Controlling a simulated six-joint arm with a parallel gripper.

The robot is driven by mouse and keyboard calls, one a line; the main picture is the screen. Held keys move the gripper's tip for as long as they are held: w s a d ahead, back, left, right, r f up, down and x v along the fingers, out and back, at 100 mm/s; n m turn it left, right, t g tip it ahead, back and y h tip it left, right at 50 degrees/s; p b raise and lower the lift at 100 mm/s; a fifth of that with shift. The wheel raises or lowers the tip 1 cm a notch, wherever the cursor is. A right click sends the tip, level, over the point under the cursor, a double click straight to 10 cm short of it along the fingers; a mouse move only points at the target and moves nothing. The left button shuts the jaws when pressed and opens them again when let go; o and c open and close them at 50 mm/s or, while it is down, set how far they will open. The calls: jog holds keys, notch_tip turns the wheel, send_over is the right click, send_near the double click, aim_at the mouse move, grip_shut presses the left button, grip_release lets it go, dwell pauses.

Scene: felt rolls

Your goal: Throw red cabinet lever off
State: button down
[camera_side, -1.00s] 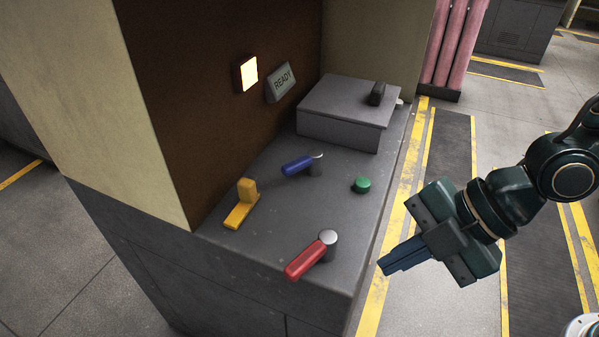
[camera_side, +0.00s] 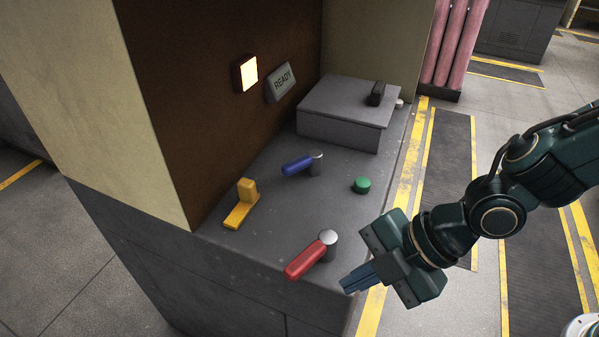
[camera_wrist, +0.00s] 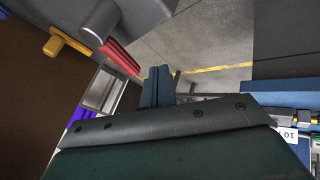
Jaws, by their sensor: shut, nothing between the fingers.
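The red lever (camera_side: 306,260) lies on the front part of the grey cabinet top (camera_side: 290,215), its grip pointing toward the lower left from a grey round pivot (camera_side: 328,238). My gripper (camera_side: 345,286) is shut and empty, just right of the red lever and apart from it in the side view. In the wrist view the closed fingers (camera_wrist: 157,76) show in the middle, with the red lever (camera_wrist: 120,57) up and left of them.
A blue lever (camera_side: 297,165), a yellow lever (camera_side: 241,208) and a green button (camera_side: 362,185) are on the same top. A grey box (camera_side: 340,128) stands behind. A lit lamp (camera_side: 246,73) and a READY sign (camera_side: 281,82) are on the brown wall.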

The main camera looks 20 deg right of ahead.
aim_at(312, 260)
jog(key=w+a, duration=0.1)
jog(key=w+a+f, duration=0.1)
jog(key=w, duration=0.1)
jog(key=w+a+f, duration=0.1)
jog(key=shift+w+a, duration=0.1)
jog(key=shift+w, duration=0.1)
dwell(0.3)
